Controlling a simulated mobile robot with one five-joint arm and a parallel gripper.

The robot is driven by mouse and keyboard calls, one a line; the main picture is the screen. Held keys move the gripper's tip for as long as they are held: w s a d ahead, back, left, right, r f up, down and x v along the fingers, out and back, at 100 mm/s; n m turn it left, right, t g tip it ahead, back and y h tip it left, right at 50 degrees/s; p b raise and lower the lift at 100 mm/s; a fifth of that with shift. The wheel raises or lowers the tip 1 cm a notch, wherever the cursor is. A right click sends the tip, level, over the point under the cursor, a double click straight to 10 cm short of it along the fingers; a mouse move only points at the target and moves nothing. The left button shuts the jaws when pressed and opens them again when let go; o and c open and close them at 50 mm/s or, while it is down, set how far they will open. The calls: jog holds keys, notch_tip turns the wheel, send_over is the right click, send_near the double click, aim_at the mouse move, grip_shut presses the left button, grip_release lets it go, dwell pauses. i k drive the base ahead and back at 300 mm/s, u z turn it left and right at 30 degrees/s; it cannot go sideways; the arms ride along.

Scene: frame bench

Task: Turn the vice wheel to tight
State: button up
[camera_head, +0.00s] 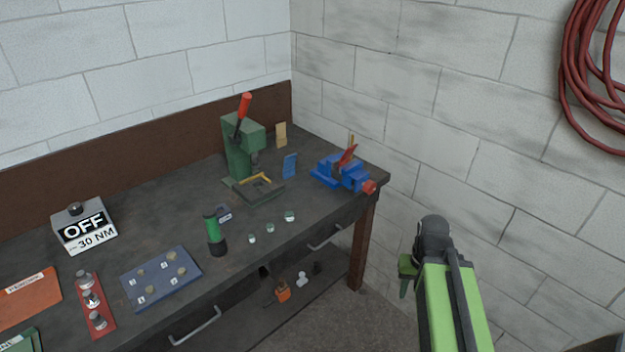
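A blue vice (340,172) stands at the right end of the dark workbench (222,271). Its red wheel (369,187) faces the front right, near the bench's corner. A red piece (347,155) stands up at the top of the vice, and I cannot tell whether it is clamped. My gripper (405,277) is at the lower right, off the bench and in front of the wall, apart from the vice. My arm's dark joint hides most of it, so its opening does not show.
A green press (241,150) with a red-tipped lever stands left of the vice. A green torch-like cylinder (214,232), a blue tray (161,278) and a box marked OFF (84,228) lie farther left. A red hose (572,75) hangs on the wall. Floor is clear right of the bench leg.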

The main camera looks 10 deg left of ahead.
aim_at(369, 186)
jog(key=u, duration=0.8)
jog(key=i, duration=1.2)
jog(key=u, duration=0.5)
